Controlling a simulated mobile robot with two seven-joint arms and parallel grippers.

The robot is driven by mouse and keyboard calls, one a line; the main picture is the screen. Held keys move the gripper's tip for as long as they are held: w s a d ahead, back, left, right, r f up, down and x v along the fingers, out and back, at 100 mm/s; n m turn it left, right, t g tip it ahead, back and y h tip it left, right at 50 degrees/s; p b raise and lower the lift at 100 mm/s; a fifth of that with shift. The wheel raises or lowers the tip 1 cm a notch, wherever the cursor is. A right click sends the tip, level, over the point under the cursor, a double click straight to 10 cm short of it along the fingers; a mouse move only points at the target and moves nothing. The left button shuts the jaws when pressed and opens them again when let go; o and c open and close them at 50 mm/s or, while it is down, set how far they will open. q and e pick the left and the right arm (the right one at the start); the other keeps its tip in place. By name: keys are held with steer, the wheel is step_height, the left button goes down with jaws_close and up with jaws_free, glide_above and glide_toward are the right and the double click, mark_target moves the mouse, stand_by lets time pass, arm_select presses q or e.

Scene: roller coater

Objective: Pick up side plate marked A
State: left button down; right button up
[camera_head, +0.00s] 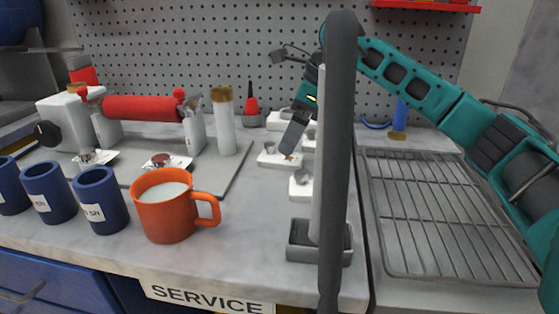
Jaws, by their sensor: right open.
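My right gripper (289,148) reaches down from the teal arm at the right. Its fingertips are over or at a small white block (268,160) with a small grey part on it, near the back of the bench. I cannot tell whether they touch. The gripper is open, and I see nothing held in it. Other small white blocks stand near it, one in front (300,187) and one behind (279,121). No letter A is readable, so I cannot tell which piece is the side plate. A dark upright bar hides part of my arm and gripper. My left gripper is not in view.
The roller machine with a red roller (145,108) stands at the left. An orange mug (166,212) and blue cups (101,201) are in front. A grey tray (303,254) holds a white cylinder. A wire rack (440,220) lies at the right. A pegboard (200,45) closes the back.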

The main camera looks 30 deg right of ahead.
mark_target(281, 156)
steer(key=b+x, duration=0.1)
steer(key=x, duration=0.4)
steer(key=shift+a, duration=0.1)
steer(key=shift+r, duration=0.1)
steer(key=shift+c, duration=0.2)
steer(key=c, duration=1.2)
